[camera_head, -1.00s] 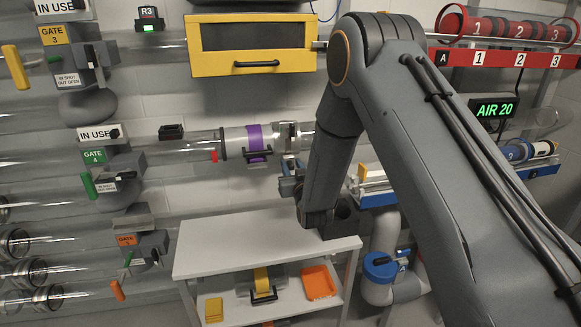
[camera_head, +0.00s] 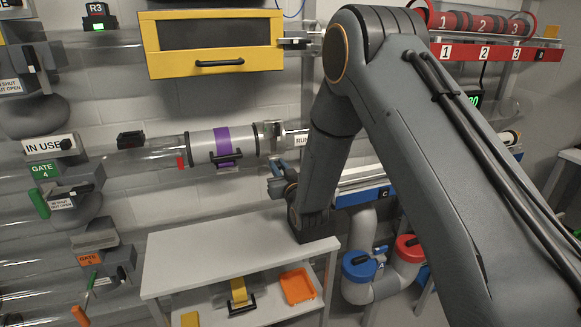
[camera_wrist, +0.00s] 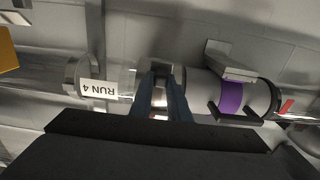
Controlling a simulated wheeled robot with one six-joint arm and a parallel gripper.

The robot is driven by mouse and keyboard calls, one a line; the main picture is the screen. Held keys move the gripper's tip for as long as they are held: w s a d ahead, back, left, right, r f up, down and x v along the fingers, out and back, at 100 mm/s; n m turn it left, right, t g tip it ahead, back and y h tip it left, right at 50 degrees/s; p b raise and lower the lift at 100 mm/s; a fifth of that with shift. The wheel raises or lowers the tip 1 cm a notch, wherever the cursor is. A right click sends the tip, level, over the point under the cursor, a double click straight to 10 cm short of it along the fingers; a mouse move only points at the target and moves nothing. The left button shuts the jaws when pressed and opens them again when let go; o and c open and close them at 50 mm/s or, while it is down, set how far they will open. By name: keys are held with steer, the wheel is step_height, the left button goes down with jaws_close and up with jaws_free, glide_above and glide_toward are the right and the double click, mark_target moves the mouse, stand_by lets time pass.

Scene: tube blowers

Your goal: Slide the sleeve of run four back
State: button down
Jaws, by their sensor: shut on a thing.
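The run 4 sleeve (camera_head: 208,147) is a pale grey cylinder with a purple band, lying around the clear horizontal tube (camera_head: 158,158). It has a black handle on its lower front. In the wrist view the purple band (camera_wrist: 229,98) is right of my fingers. A grey latch-like bracket (camera_head: 272,137) stands at the sleeve's right end. My gripper (camera_head: 281,172) is just below that bracket. In the wrist view my blue fingers (camera_wrist: 160,88) are shut at the bracket, beside the RUN 4 label (camera_wrist: 98,88); the exact contact is partly hidden.
A yellow-framed cabinet (camera_head: 216,45) hangs above the sleeve. A grey bench (camera_head: 230,250) stands below, with an orange tray (camera_head: 297,286) on its lower shelf. The gate 4 unit (camera_head: 65,175) is at the left. A blue-capped pipe (camera_head: 360,266) and a red-capped one (camera_head: 409,247) stand right of the bench.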

steer(key=shift+w+d, duration=0.1)
steer(key=shift+d, duration=0.15)
steer(key=c, duration=1.7)
jaws_free()
steer(key=shift+d, duration=0.15)
steer(key=v, duration=0.7)
steer(key=shift+s+b, duration=0.3)
steer(key=shift+s, duration=0.05)
